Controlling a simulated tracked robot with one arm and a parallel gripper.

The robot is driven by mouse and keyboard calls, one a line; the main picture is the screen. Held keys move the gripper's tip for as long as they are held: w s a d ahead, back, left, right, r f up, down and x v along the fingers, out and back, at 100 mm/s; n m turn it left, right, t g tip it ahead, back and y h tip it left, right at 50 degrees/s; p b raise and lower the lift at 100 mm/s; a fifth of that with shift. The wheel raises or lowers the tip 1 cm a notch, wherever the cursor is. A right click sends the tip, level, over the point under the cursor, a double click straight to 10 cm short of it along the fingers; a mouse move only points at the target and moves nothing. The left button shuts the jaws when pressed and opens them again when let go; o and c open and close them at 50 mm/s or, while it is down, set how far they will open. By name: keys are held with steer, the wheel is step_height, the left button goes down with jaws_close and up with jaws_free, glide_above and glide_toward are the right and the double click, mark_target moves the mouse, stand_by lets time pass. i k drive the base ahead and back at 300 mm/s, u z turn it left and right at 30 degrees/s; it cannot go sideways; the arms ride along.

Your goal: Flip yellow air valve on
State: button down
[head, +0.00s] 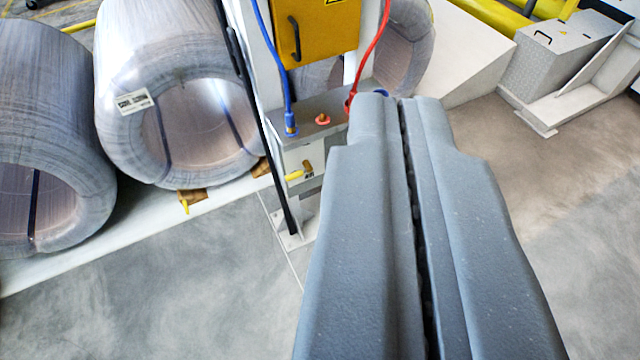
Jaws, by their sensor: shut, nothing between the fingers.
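The yellow air valve (296,176) shows as a small yellow lever low on the front of a pale post unit, beside a brass-coloured fitting (307,167). The lever lies roughly level, pointing left. My gripper (387,98) is shut and empty. It fills the lower right of the view, with its tips above and to the right of the valve in the picture. The gripper appears apart from the valve, but the exact distance cannot be told. Its body hides part of the unit's right side.
Wrapped coils (180,95) stand at left on a white base. A yellow cabinet (315,40), a blue hose (272,50) and a red hose (372,55) are above the valve. A black bar (262,130) runs down left of it. Floor (190,290) at lower left is clear.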

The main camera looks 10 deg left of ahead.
mark_target(308, 167)
steer(key=z, duration=0.05)
steer(key=i, duration=1)
steer(key=u, duration=0.05)
